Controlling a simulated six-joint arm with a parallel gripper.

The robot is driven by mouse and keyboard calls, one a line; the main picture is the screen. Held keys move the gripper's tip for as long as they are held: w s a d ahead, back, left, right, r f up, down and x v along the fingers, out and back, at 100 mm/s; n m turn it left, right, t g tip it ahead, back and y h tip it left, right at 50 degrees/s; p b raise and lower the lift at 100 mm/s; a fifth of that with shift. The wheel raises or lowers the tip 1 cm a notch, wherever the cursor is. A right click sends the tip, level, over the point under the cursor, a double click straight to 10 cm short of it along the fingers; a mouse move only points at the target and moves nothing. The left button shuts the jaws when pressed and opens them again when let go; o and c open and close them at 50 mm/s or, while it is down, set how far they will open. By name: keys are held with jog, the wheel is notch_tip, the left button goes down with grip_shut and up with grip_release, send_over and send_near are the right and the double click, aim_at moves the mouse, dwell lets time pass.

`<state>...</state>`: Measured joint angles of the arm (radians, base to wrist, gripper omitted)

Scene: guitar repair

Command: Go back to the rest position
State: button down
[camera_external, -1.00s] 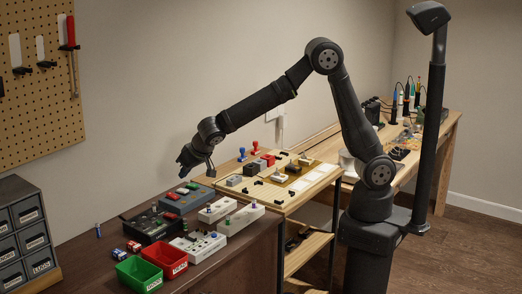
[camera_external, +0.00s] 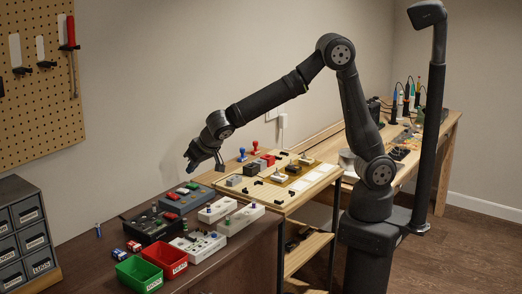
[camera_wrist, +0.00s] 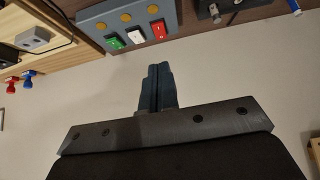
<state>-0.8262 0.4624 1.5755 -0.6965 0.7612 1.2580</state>
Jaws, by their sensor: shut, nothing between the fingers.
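My gripper (camera_external: 192,165) is in the air above the back of the dark workbench, near the wall. It points down and to the left and holds nothing. In the wrist view its fingers (camera_wrist: 155,88) are together, with the pale wall behind them. The blue-grey box with green, white and red switches (camera_external: 200,191) lies below the gripper on the bench. In the wrist view this box (camera_wrist: 133,24) shows at the top, apart from the fingers.
A green bin (camera_external: 138,275) and a red bin (camera_external: 166,258) stand at the bench front. White boxes (camera_external: 240,218) and a black box (camera_external: 155,224) lie near them. A wooden board (camera_external: 300,187) with small parts is to the right. The air around the arm is clear.

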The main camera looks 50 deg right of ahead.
jog(key=w+f, duration=0.4)
jog(key=w, duration=0.1)
jog(key=w+f, duration=0.2)
jog(key=w, duration=0.1)
jog(key=shift+w+f, duration=0.25)
jog(key=shift+f, duration=0.05)
jog(key=shift+v, duration=1.95)
